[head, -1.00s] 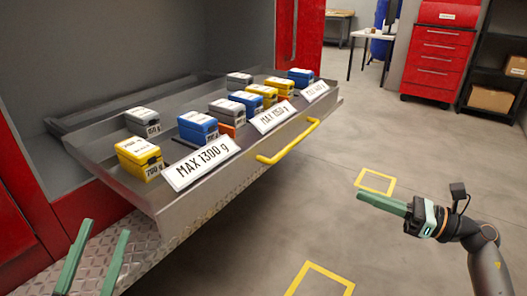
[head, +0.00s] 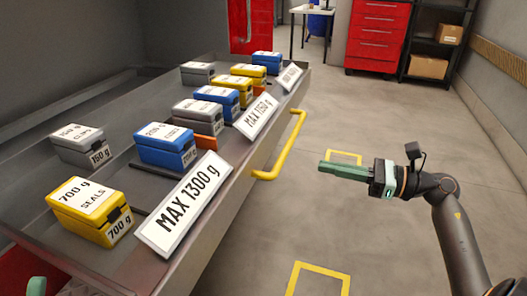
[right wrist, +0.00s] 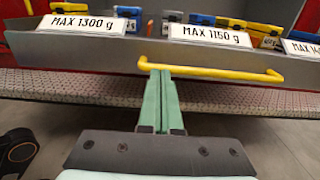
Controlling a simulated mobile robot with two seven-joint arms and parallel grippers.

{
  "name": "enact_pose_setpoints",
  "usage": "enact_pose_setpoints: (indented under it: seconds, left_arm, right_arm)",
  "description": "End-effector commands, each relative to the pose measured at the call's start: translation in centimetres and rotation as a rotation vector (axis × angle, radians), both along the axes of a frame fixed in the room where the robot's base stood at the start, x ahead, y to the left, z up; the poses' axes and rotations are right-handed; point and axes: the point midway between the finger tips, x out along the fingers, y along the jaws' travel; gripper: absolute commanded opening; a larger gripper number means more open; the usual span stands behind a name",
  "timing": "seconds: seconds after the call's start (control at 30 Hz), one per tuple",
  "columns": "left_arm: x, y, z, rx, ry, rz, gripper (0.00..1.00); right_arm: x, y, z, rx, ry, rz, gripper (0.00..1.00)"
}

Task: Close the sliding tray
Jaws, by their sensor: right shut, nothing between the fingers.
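The sliding tray (head: 222,222) is pulled out of the grey cabinet interior and carries several boxes. Its grey front panel (right wrist: 85,55) spans the right wrist view. A yellow bar handle (head: 287,148) is fixed to the front; it also shows in the right wrist view (right wrist: 222,73). My right gripper (head: 322,167) is shut and empty, to the right of the handle and apart from it in the head view. In the right wrist view its green fingers (right wrist: 160,72) point at the handle's left part. Only a green bit of my left gripper (head: 37,285) shows at the lower left.
Yellow (head: 88,212), blue (head: 165,147) and grey boxes stand on the tray behind white weight labels (head: 185,205). The floor (head: 390,245) right of the tray is clear, with yellow floor markings. A red drawer cabinet (head: 378,38) and black shelf stand at the back.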

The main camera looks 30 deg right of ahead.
Motion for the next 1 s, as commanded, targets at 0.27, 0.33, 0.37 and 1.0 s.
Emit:
enact_pose_setpoints:
  seconds: [0.27,0.33,0.37,1.0]
  left_arm:
    - [0.0,0.0,-0.5,-0.003,0.005,-0.005,0.5]
    - [0.0,0.0,-0.6,-0.003,0.005,-0.006,0.5]
    - [0.0,-0.1,-0.7,-0.004,0.006,-0.006,0.5]
    - [0.1,-0.1,-1.2,-0.011,0.013,-0.012,0.5]
  right_arm:
    - [4.0,3.5,0.1,0.0,-0.006,0.004,0.0]
    - [5.2,4.5,0.1,0.001,-0.007,0.003,0.0]
    - [5.7,4.9,0.1,0.0,-0.006,0.003,0.0]
    - [10.1,8.6,0.0,0.0,-0.001,0.0,0.0]
